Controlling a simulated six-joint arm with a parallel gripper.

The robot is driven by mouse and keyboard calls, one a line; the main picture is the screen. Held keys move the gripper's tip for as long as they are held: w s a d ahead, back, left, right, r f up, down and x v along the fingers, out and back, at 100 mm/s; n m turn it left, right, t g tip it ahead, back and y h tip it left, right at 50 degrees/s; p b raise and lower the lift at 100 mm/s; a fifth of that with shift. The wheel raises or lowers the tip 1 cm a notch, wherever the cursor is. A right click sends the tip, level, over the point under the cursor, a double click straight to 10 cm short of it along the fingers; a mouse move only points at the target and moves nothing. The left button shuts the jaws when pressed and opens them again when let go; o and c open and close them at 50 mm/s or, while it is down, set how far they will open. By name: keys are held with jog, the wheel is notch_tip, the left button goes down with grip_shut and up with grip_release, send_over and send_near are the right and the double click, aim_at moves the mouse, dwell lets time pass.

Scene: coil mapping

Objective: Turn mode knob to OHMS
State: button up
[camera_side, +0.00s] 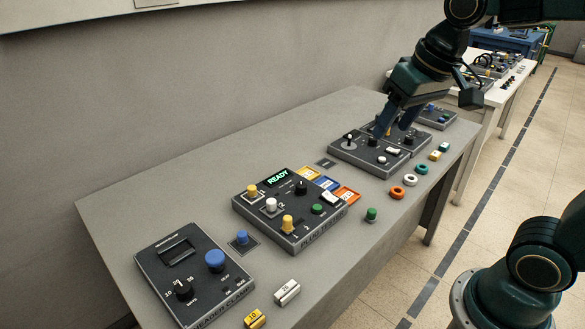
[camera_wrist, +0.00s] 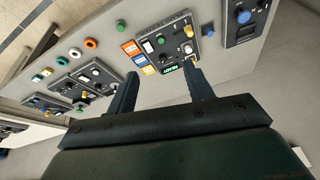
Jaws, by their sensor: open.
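My gripper (camera_side: 394,127) is open and empty, with its dark fingers pointing down above the grey panels at the far end of the table. In the wrist view my gripper (camera_wrist: 162,75) has its two fingers spread apart. Below it in the side view, a black knob (camera_side: 373,142) sits on the nearer far panel (camera_side: 345,152). Other black knobs are on the READY panel (camera_side: 301,188) and the front-left panel (camera_side: 183,290). No OHMS or mode label is legible, so I cannot tell which is the mode knob or where it points.
The READY panel also bears yellow, white and green controls. Orange (camera_side: 397,192), white (camera_side: 410,180) and teal (camera_side: 422,169) rings and a green button (camera_side: 371,214) line the table's right edge. The table's left rear (camera_side: 190,190) is clear.

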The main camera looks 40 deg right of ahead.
jog(key=w+d+f+m+g, duration=0.2)
jog(key=w+f+m, duration=0.15)
jog(key=w, duration=1.05)
jog(key=m+g, duration=0.2)
jog(key=m, duration=0.1)
send_over(301, 185)
notch_tip(301, 185, down, 12)
jog(key=shift+d+f, duration=0.1)
jog(key=shift+f, duration=0.1)
jog(key=shift+f, duration=0.1)
jog(key=shift+f, duration=6.8)
jog(key=shift+c, duration=0.2)
jog(key=c, duration=0.9)
